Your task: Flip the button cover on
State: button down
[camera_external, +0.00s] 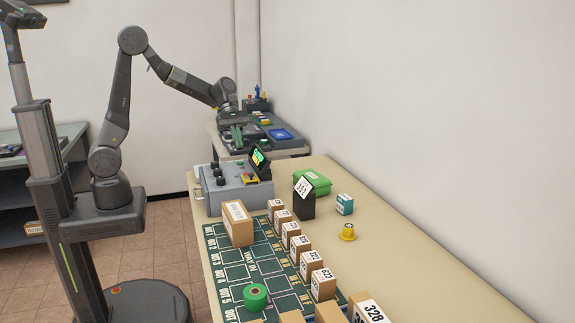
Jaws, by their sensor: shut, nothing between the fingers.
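A grey control box (228,195) stands at the far left end of the table. It carries dark knobs on its left, a tilted dark screen (259,159) with a green and yellow display, and a small yellow button housing (250,178) with some red on it. The housing is too small to tell whether its cover is up or down. My gripper (238,146) points down above and behind the control box as seen from here. It is shut and empty, apart from the box and the screen.
A green case (312,183), a black holder with a numbered card (304,203), a teal box (344,204) and a yellow object (348,232) stand nearby. Cardboard boxes and a green tape roll (255,297) occupy the mat. A side table with a blue tray (280,134) stands behind.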

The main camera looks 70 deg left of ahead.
jog(key=v, duration=0.2)
jog(key=shift+a+r, duration=0.25)
jog(key=shift+d, duration=0.1)
send_over(249, 160)
jog(key=s+a, duration=0.1)
jog(key=a, duration=0.1)
jog(key=f, duration=0.7)
jog(key=shift+d+f, duration=0.2)
jog(key=shift+f, duration=0.2)
jog(key=shift+w+a+f+b, duration=0.15)
jog(key=shift+a+f+b, duration=0.1)
jog(key=shift+f+b, duration=0.2)
jog(key=shift+w+a+f+b, duration=0.2)
jog(key=shift+a+b, duration=0.1)
jog(key=shift+b, duration=0.15)
jog(key=shift+a, duration=0.25)
jog(key=shift+r, duration=0.1)
jog(key=shift+s, duration=0.1)
